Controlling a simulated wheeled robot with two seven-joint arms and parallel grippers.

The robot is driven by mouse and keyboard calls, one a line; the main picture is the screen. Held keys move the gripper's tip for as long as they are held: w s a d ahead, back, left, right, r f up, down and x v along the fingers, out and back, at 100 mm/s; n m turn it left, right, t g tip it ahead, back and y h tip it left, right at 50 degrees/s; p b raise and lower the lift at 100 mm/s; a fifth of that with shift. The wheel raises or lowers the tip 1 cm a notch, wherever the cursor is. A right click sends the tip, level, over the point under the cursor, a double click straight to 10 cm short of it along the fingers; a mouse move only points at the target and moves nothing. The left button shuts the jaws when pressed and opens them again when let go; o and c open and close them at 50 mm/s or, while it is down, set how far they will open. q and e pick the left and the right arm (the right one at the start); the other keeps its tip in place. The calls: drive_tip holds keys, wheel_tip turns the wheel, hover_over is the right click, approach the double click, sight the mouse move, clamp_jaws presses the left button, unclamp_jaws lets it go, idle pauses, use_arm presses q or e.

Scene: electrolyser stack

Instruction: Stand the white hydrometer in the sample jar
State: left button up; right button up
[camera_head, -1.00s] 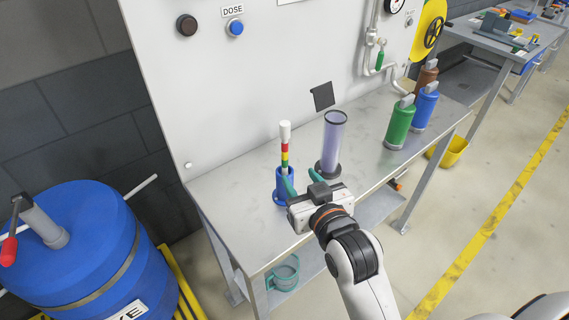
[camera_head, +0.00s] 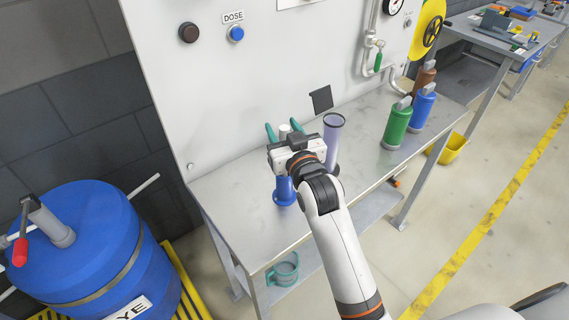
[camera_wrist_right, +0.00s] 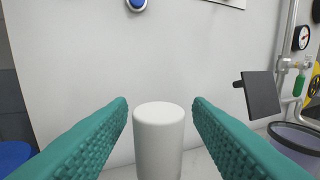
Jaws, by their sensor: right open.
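The white hydrometer (camera_head: 285,128) stands upright in a blue holder (camera_head: 285,191) on the steel bench. My right gripper (camera_head: 284,131) is raised to the height of its white top, which shows between the two teal fingers. In the right wrist view the white top (camera_wrist_right: 159,136) stands between the open fingers (camera_wrist_right: 159,112), with a gap on each side. My gripper body hides the hydrometer's coloured middle in the head view. The sample jar (camera_head: 333,130), a clear, violet-tinted cylinder, stands just right of the gripper, partly hidden by it; its rim shows in the wrist view (camera_wrist_right: 296,136). My left gripper is not in view.
Green (camera_head: 397,125) and blue (camera_head: 423,108) bottles and a brown one (camera_head: 425,77) stand at the bench's right. A white panel (camera_head: 240,90) rises behind the bench, with a dark plate (camera_head: 321,99) near the jar. The bench's left front (camera_head: 235,190) is clear.

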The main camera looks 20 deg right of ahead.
drive_tip(key=shift+w, duration=0.65)
drive_tip(key=shift+s, duration=0.1)
drive_tip(key=shift+c, duration=0.9)
clamp_jaws()
